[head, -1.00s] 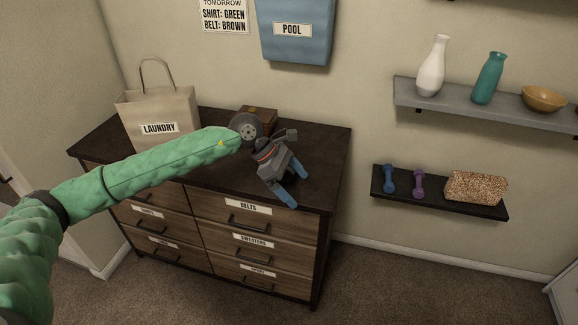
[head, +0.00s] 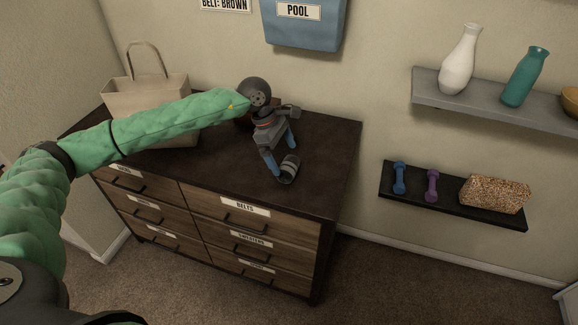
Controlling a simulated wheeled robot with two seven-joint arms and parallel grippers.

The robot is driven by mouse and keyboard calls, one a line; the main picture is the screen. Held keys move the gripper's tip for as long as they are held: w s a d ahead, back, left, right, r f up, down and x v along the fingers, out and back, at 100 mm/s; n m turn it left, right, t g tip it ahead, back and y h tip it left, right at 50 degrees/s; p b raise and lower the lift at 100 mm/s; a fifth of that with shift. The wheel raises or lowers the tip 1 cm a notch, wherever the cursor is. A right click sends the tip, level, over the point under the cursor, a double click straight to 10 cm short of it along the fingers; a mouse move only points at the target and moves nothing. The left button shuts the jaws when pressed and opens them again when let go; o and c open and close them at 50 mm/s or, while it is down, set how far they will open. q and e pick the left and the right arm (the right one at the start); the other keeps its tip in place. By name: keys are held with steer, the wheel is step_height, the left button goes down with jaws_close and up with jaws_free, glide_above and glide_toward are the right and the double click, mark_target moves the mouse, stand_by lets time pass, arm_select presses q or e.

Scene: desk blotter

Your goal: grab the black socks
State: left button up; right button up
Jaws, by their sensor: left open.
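A small dark rolled bundle with a grey band (head: 288,169), which looks like the black socks, lies on the dresser top (head: 325,148) near its front edge. My left gripper (head: 282,151) is open above the dresser. One blue fingertip is just left of the bundle and the other is behind it. The bundle is not clearly between the fingers, and I cannot tell whether they touch it. My right gripper is not in view.
A laundry bag (head: 147,93) stands at the dresser's back left, partly behind my arm. A brown object behind my wrist is mostly hidden. The labelled drawers are shut. A blue pool bag (head: 305,30) hangs above. Shelves at right hold vases (head: 459,60) and dumbbells (head: 432,186).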

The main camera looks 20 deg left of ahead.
mark_target(287, 163)
arm_select(q)
steer(key=shift+d+f, duration=0.1)
steer(key=shift+f, duration=0.15)
steer(key=shift+p+x, duration=0.8)
steer(key=shift+x, duration=0.2)
steer(key=shift+p+x, duration=0.3)
steer(key=shift+x, duration=0.7)
steer(key=shift+w+f, duration=0.1)
steer(key=shift+f, duration=0.25)
steer(key=c, duration=1)
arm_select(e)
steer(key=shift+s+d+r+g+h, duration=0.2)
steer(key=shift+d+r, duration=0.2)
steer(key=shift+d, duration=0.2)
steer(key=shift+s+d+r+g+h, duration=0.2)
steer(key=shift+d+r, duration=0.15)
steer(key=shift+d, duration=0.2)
